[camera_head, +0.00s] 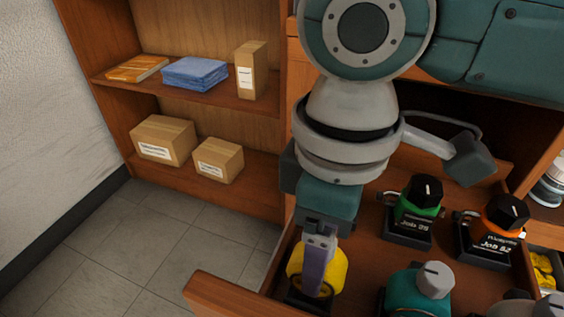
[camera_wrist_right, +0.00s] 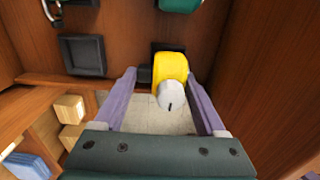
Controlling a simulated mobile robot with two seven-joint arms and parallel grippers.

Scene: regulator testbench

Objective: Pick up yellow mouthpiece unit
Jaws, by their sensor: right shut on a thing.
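The yellow mouthpiece unit (camera_head: 334,269) is in the near left corner of the open wooden drawer, partly hidden by my gripper. It also shows in the right wrist view (camera_wrist_right: 172,67), with a round grey knob facing the camera. My right gripper (camera_head: 316,285) comes down from above, its purple fingers on either side of the unit. It is shut on the unit. A dark base shows below the unit; I cannot tell whether the unit is clear of it. My left gripper is not in view.
In the drawer (camera_head: 230,298) stand a green-collared unit (camera_head: 418,205), an orange-collared unit (camera_head: 496,225) and a teal unit (camera_head: 420,290). An empty dark holder (camera_wrist_right: 82,55) shows too. Shelves with boxes (camera_head: 163,140) stand at the back left. The floor left of the drawer is clear.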

